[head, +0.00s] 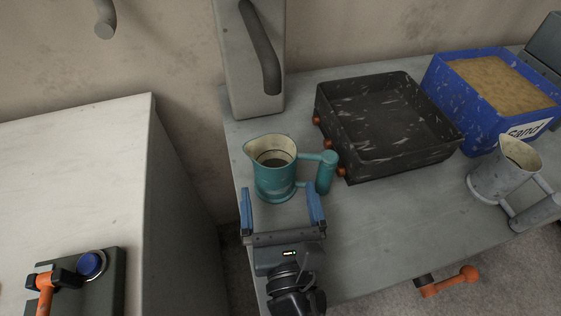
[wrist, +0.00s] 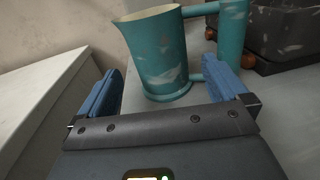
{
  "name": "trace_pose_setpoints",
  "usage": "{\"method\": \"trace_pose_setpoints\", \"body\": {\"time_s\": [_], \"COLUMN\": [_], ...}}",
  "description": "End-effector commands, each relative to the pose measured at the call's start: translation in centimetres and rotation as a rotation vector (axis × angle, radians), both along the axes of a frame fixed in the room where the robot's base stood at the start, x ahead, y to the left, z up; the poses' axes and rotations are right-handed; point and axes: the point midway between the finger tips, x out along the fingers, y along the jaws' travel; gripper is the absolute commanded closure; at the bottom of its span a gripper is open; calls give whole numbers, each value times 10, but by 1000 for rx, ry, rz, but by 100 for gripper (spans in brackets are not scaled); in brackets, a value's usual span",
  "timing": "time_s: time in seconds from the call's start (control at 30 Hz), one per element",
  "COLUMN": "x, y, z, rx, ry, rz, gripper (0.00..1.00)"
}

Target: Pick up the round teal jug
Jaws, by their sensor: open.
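The round teal jug (head: 275,180) stands upright near the left front of the grey table, its spout to the left and its handle to the right. It also shows in the wrist view (wrist: 160,62), straight ahead of the fingers. My gripper (head: 281,200) is open, with blue fingers, just in front of the jug. In the wrist view my gripper (wrist: 165,90) has its left finger left of the jug's body and its right finger near the lower handle. Nothing is held. I cannot tell whether a finger touches the jug.
A black tray (head: 390,165) with orange knobs sits close right of the jug. A blue sand box (head: 480,127) and a grey jug (head: 493,185) are further right. A grey upright unit (head: 240,70) stands behind. A white-topped cabinet (head: 75,190) is left, across a gap.

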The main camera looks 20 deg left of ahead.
Motion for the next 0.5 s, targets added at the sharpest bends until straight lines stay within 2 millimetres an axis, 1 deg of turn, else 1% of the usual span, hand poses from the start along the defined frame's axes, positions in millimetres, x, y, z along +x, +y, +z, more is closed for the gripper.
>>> {"method": "trace_pose_setpoints", "body": {"time_s": [0.03,0.17,0.33,0.5], "x": [5,16,38,53], "y": [3,9,21,29], "z": [2,4,9,7], "rx": [1,2,1,1], "ry": [-2,-1,-2,0], "rz": [0,0,-1,0], "gripper": [0,0,0,0]}}
